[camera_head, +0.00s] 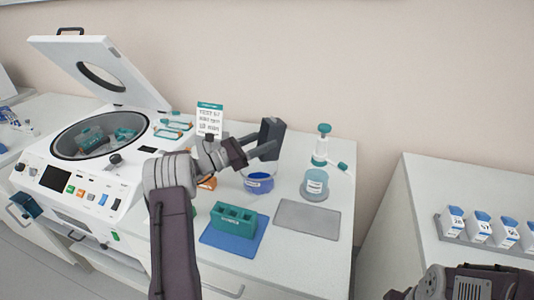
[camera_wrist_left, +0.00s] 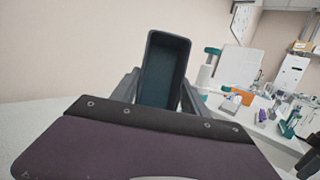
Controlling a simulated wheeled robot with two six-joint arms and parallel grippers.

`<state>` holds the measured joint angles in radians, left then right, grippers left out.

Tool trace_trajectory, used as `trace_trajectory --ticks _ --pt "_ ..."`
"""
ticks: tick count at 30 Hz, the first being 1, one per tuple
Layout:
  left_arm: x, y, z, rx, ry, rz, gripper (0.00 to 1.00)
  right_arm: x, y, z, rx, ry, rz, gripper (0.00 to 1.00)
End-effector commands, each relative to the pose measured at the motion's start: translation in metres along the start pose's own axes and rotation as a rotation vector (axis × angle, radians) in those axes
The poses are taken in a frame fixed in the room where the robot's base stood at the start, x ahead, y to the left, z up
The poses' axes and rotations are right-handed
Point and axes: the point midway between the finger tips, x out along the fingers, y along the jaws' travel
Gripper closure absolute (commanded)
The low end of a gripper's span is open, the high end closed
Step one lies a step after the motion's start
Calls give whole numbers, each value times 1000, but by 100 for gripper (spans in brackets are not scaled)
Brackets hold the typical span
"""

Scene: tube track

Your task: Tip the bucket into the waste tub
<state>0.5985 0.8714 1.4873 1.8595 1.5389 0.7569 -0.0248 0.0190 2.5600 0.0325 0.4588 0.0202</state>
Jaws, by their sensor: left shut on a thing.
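My left gripper (camera_head: 262,150) is shut on a dark grey bucket (camera_head: 271,133) and holds it up above the bench. In the left wrist view the bucket (camera_wrist_left: 165,70) stands between the two fingers, and its dark inside shows with no contents that I can make out. A clear round tub (camera_head: 258,184) with blue contents and a label stands on the bench just below the bucket, apart from it. I take it for the waste tub, but its label is too small to read. My right gripper is not in view; part of my right arm shows at the lower right.
An open centrifuge (camera_head: 95,150) stands left. A green rack (camera_head: 234,220) sits on a blue mat (camera_head: 222,243). Labelled boxes (camera_head: 481,225) stand on the right bench.

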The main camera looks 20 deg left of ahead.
Motion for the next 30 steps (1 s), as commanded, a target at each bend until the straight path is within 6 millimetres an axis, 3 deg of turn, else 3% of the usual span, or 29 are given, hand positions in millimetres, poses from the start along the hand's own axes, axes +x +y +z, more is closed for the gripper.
trace_trajectory --ticks 1,3,10,30 --pt "-5 0 -11 0 -42 0 92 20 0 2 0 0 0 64" --pt "-8 0 -12 0 -104 0 92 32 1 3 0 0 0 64" --pt "-18 0 -5 0 -287 -2 92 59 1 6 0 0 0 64" --pt "-21 0 3 1 -355 -1 92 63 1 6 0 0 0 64"
